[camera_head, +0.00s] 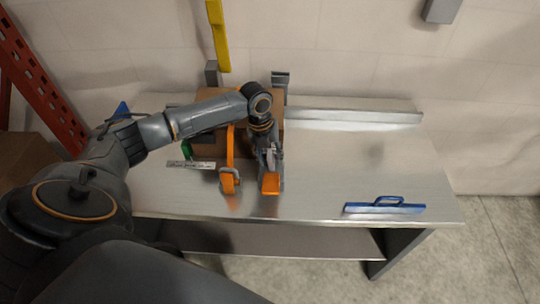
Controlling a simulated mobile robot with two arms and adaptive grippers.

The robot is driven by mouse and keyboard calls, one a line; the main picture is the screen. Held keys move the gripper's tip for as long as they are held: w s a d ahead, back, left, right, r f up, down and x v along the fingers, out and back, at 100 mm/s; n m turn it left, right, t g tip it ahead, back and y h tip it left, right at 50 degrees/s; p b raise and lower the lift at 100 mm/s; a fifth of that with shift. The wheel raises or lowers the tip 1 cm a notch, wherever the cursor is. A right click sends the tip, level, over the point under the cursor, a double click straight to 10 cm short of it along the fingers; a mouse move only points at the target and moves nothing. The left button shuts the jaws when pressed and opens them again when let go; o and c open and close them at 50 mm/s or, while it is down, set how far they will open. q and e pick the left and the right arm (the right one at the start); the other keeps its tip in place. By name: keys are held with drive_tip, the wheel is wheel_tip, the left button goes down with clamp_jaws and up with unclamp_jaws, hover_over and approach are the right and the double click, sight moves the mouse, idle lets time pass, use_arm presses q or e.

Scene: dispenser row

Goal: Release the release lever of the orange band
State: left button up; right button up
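An orange band (230,147) hangs over the front of a brown box (218,98) on the metal table. It runs down to a grey and orange buckle-like part (229,181) at the table's front. To the right of it, an orange flat piece (270,185), which may be the release lever, sticks out toward the front edge. My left gripper (270,164) points down right above this orange piece and covers part of it. I cannot tell whether its fingers touch the piece or how far apart they are. My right gripper is out of view.
A blue tool with a handle (385,206) lies at the table's front right. A pale label strip (190,165) lies left of the band. A metal rail (350,115) runs along the back. A yellow strip (218,40) hangs behind. The table's right middle is clear.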

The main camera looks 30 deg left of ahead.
use_arm(q)
drive_tip(key=c, duration=0.3)
clamp_jaws()
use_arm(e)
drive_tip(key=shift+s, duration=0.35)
